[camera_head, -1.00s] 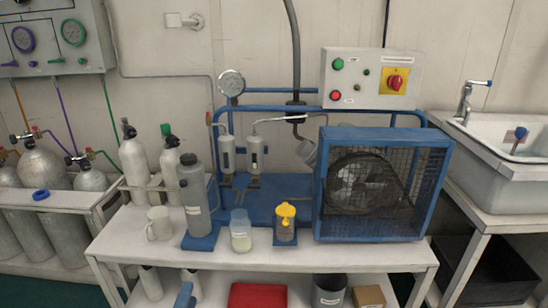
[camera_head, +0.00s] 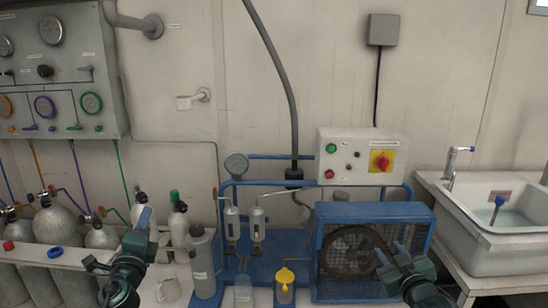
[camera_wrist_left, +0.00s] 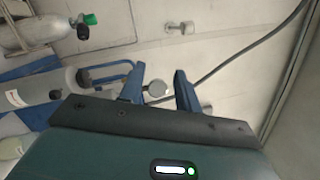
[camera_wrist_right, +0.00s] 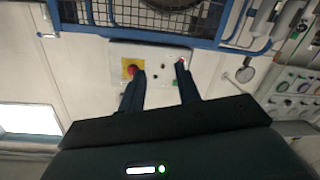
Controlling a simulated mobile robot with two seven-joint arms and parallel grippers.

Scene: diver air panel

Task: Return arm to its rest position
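My left gripper (camera_head: 145,219) is raised at the left of the head view, in front of the grey cylinders. In the left wrist view its two blue fingers (camera_wrist_left: 158,82) stand apart with nothing between them. My right gripper (camera_head: 391,252) is raised at the right, in front of the blue caged fan (camera_head: 330,212). In the right wrist view its fingers (camera_wrist_right: 160,78) are apart and empty, pointing towards the control box. Both forearms are mostly out of view.
A control box (camera_head: 335,150) with red and green buttons hangs behind the fan. A yellow-topped jar (camera_head: 285,278), a grey bottle (camera_head: 203,265) and a mug (camera_head: 168,290) stand on the bench. A sink (camera_head: 500,250) is at right, a gauge panel (camera_head: 60,95) at left.

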